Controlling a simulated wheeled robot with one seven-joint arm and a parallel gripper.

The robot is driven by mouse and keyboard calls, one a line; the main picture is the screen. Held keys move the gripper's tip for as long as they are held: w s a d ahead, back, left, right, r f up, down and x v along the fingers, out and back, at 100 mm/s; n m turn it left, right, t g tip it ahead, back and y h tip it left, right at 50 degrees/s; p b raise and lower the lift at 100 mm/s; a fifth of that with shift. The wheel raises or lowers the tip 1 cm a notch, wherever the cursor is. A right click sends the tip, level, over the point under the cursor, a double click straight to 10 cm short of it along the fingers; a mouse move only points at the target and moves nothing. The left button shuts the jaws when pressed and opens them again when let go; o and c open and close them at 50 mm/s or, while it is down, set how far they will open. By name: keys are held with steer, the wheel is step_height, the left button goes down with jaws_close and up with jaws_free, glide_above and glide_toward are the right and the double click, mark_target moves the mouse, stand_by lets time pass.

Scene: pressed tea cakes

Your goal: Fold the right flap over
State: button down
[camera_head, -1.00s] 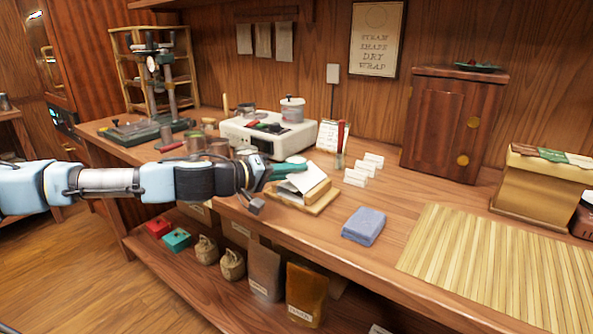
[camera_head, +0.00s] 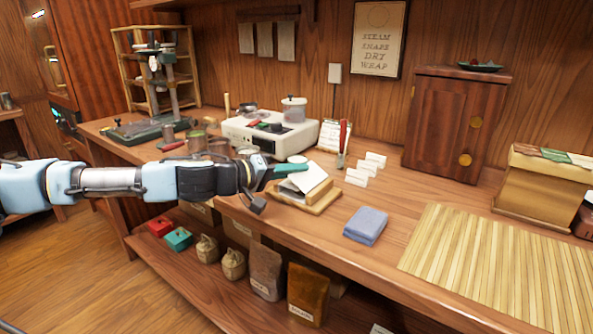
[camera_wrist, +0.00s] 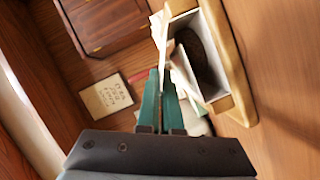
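The paper wrap (camera_head: 312,177) stands on a wooden board (camera_head: 322,207) on the bench, with pale flaps sticking up. In the wrist view, a dark round cake (camera_wrist: 197,55) lies inside the white-walled wrap (camera_wrist: 220,50). A pale flap (camera_wrist: 161,30) stands up along its left side, just beyond my fingertips. My gripper (camera_head: 297,170) is beside the wrap at flap height. The fingers hide part of the wrap in the head view.
A white steamer (camera_head: 265,135) stands behind the wrap. White cards (camera_head: 365,169) and a folded blue cloth (camera_head: 366,225) are to the right. A bamboo mat (camera_head: 480,260) lies farther right, before a wooden cabinet (camera_head: 452,125). The bench between cloth and board is clear.

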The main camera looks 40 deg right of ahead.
stand_by(0.6)
steer(key=shift+w+f+n+h+b, duration=0.15)
steer(key=shift+f+n+h+b, duration=0.15)
steer(key=shift+f+n+b, duration=0.25)
steer(key=shift+r, duration=0.2)
steer(key=c, duration=1.4)
jaws_free()
steer(key=shift+a, duration=0.1)
steer(key=shift+o, duration=0.2)
